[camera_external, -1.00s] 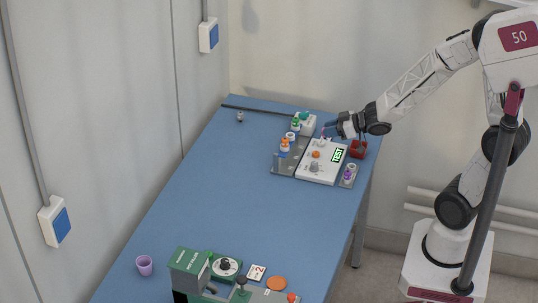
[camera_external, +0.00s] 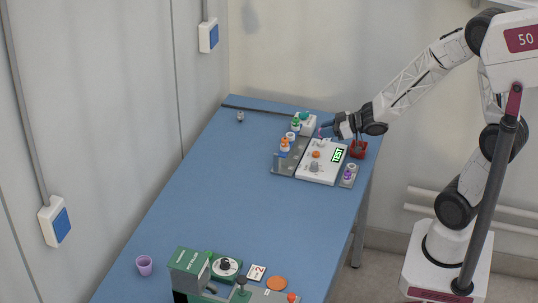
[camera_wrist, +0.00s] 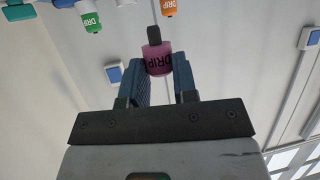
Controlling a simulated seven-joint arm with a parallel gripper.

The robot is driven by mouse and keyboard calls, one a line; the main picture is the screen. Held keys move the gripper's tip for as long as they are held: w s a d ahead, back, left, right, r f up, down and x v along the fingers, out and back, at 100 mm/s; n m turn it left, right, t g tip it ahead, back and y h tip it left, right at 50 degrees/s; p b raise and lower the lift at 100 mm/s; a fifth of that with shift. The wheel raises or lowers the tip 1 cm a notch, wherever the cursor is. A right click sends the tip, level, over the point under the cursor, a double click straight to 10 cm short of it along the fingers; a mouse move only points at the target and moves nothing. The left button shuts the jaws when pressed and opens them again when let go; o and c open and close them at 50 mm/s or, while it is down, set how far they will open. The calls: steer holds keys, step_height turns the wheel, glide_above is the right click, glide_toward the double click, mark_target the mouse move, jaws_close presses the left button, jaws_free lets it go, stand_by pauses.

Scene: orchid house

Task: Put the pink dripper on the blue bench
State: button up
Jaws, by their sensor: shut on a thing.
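The pink dripper (camera_wrist: 157,62), with a dark cap and the letters DRIP on it, is between the two blue fingers of my gripper (camera_wrist: 162,85) in the wrist view. My gripper is shut on it. In the external view my gripper (camera_external: 328,128) is at the far right end of the blue bench (camera_external: 215,190), over or beside a white panel. The dripper is only a tiny spot there, so its height above the panel is hard to tell.
The white panel (camera_external: 330,175) marked TEST has knobs and stands beside orange-topped bottles (camera_external: 285,144), a green-topped bottle (camera_external: 295,124), a red container (camera_external: 358,150) and a purple item (camera_external: 348,174). A purple cup (camera_external: 144,265) and green machine (camera_external: 190,272) are at the near end. The bench's middle is clear.

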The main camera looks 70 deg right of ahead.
steer(key=w+d+f, duration=0.1)
steer(key=w+d, duration=0.1)
steer(key=w, duration=0.8)
steer(key=shift+w+d, duration=0.3)
steer(key=shift+w, duration=0.05)
steer(key=shift+w+d+f, duration=0.1)
steer(key=shift+w+f, duration=0.35)
steer(key=shift+f, duration=0.15)
steer(key=shift+w+d+f, duration=0.1)
steer(key=shift+w+f, duration=0.3)
steer(key=shift+f, duration=0.65)
steer(key=shift+f, duration=0.2)
steer(key=o, duration=0.9)
steer(key=shift+v, duration=3.9)
